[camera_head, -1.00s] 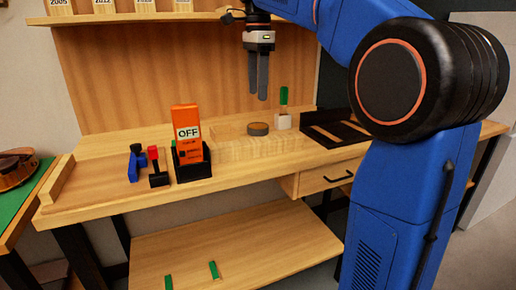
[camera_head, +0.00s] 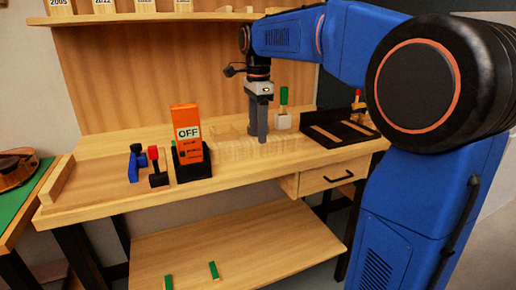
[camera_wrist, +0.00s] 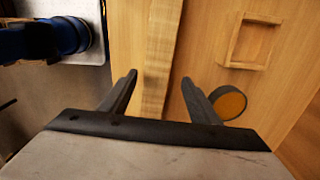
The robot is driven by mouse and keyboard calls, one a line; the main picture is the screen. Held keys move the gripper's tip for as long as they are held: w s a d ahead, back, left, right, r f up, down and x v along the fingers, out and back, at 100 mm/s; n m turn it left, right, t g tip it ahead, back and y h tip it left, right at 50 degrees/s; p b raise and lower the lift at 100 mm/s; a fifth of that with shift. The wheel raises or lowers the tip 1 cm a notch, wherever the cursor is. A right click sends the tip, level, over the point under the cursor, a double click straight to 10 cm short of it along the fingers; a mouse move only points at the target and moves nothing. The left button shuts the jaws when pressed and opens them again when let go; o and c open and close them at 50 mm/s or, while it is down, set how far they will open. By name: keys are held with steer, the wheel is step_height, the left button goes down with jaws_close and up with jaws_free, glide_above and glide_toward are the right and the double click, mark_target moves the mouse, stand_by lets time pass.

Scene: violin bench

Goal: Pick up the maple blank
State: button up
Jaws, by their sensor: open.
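The maple blank, a pale striped wooden bar, lies on the bench in front of my gripper in the head view (camera_head: 232,152). In the wrist view the maple blank (camera_wrist: 160,60) runs upward between the two fingers of my gripper (camera_wrist: 160,85). My gripper also shows in the head view (camera_head: 262,138), pointing down low over the bench, open and with nothing held. A gap shows between the fingers and the blank's sides in the wrist view. I cannot tell the exact height of the fingertips over the blank.
A round dark-rimmed tin (camera_wrist: 228,103) lies close to the right finger, and a square wooden frame (camera_wrist: 252,42) lies beyond it.

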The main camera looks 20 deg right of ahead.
mark_target(258, 147)
steer(key=shift+s+a+f, duration=0.1)
steer(key=shift+s+f, duration=0.05)
steer(key=shift+f, duration=1)
steer(key=shift+s+f, duration=0.15)
steer(key=shift+f, duration=1)
jaws_close()
